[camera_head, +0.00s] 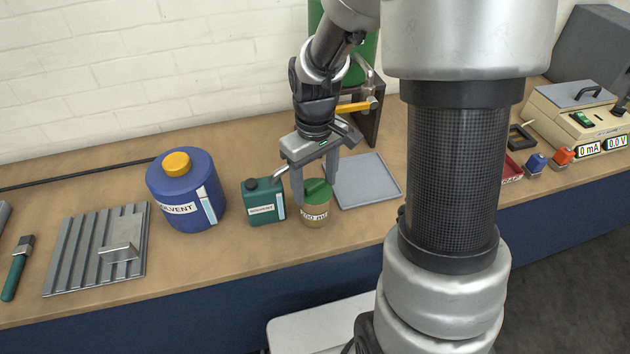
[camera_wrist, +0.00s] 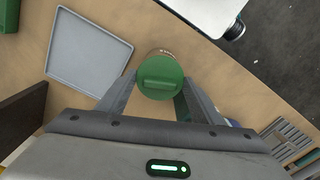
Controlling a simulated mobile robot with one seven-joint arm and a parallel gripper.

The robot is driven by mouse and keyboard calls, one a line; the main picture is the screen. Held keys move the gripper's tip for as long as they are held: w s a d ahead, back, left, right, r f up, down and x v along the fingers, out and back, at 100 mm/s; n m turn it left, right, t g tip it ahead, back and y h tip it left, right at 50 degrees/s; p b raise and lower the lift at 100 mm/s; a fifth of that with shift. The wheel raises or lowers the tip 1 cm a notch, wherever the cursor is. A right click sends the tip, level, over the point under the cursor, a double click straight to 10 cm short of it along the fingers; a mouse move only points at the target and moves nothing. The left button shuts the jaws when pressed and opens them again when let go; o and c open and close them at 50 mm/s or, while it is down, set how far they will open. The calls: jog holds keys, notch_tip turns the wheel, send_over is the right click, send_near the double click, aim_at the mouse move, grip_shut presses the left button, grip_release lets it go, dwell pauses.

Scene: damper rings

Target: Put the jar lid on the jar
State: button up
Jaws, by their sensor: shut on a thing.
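The jar (camera_head: 315,213) is a tan cylinder with a white label, upright on the bench between the green can and the grey tray. The jar lid (camera_head: 318,190) is green with a raised grip bar and sits over the jar's mouth. My gripper (camera_head: 315,188) points down with one finger on each side of the lid and is shut on it. In the wrist view the lid (camera_wrist: 160,75) lies between the fingertips, with a sliver of the jar (camera_wrist: 160,52) showing past its edge. Whether the lid is fully seated cannot be told.
A green can (camera_head: 263,202) stands close left of the jar, with a blue solvent drum (camera_head: 187,190) beyond it. A grey tray (camera_head: 366,181) lies close right. A ribbed metal plate (camera_head: 80,262) is at the far left. The bench front is clear.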

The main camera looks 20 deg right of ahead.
jog(key=shift+f, duration=0.2)
jog(key=o, duration=1.1)
notch_tip(320, 180, up, 17)
jog(key=shift+r+p, duration=0.2)
jog(key=shift+p, duration=0.7)
jog(key=s+r+m+t+p, duration=0.1)
jog(key=s+r+t+p, duration=0.1)
jog(key=s+r, duration=0.1)
jog(key=s+r+m+t+p, duration=0.1)
jog(key=s+r+m, duration=0.1)
jog(key=s, duration=0.4)
jog(key=s+r+m+t+p, duration=0.1)
jog(key=s+r+t+p, duration=0.1)
jog(key=s+r, duration=0.3)
jog(key=shift+r+m+t+p, duration=0.1)
jog(key=shift+m+t+p, duration=0.2)
jog(key=shift+p, duration=0.05)
